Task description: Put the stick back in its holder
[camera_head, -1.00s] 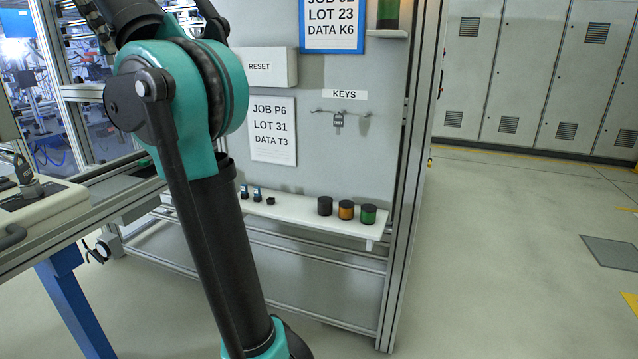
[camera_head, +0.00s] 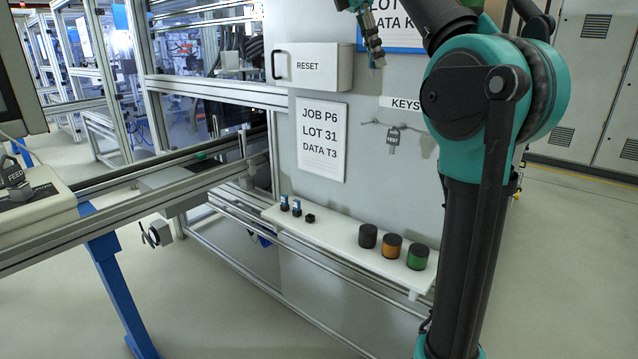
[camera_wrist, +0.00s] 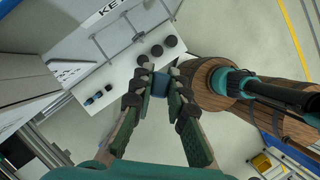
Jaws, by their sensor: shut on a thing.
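My gripper (camera_wrist: 160,76) is shut on a small blue block-like thing (camera_wrist: 160,86), which looks like the stick; the fingers hide part of it. In the head view the gripper shows at the top (camera_head: 372,42), in front of the panel and above the shelf. On the white shelf (camera_head: 335,245) are two small dark holders with blue tops, the left (camera_head: 284,203) and the middle (camera_head: 297,207). Beside them is a shorter black holder (camera_head: 310,218) with no blue top, seemingly empty. The wrist view shows this row to the left of the gripper, with the black holder (camera_wrist: 108,88) nearest.
Black (camera_head: 368,236), orange (camera_head: 392,246) and green (camera_head: 417,257) capped cylinders stand at the shelf's right. A key (camera_head: 393,140) hangs on a rack above. A RESET box (camera_head: 315,66) juts from the panel. A conveyor rail (camera_head: 140,205) is at left. Space directly above the small holders looks clear.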

